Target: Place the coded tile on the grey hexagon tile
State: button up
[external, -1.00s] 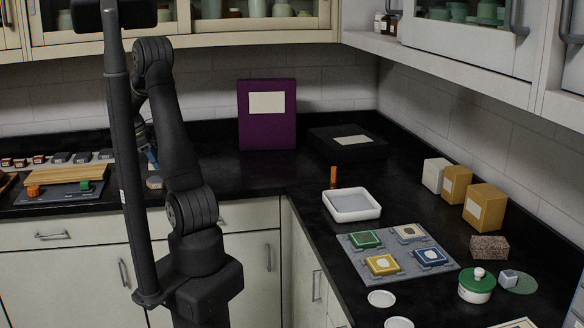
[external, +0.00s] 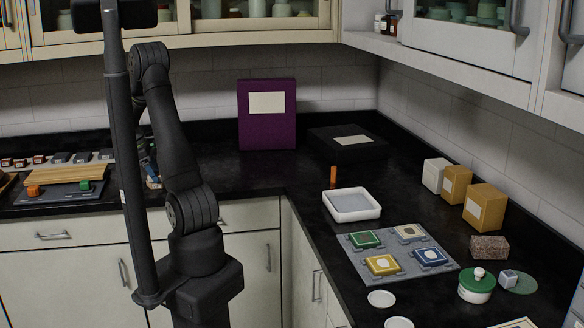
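Several small dark and grey tiles (external: 82,157) stand in a row on the left counter. I cannot tell at this size which is the coded tile or the grey hexagon tile. My arm comes down in front of the right end of that row. My gripper is mostly hidden behind my own arm there, and its fingers cannot be made out. Whether it holds anything is not visible.
A wooden board (external: 66,174) and a grey tray with orange and green blocks (external: 84,186) lie in front of the row. On the right counter are a grey board (external: 403,262) with coloured tiles, a white tray (external: 352,216), boxes and a green-lidded pot (external: 476,291).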

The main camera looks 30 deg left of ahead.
jog(key=shift+r, duration=0.1)
jog(key=v, duration=1.2)
jog(key=x, duration=1.2)
notch_tip(320, 180, up, 2)
jog(key=shift+r, duration=0.9)
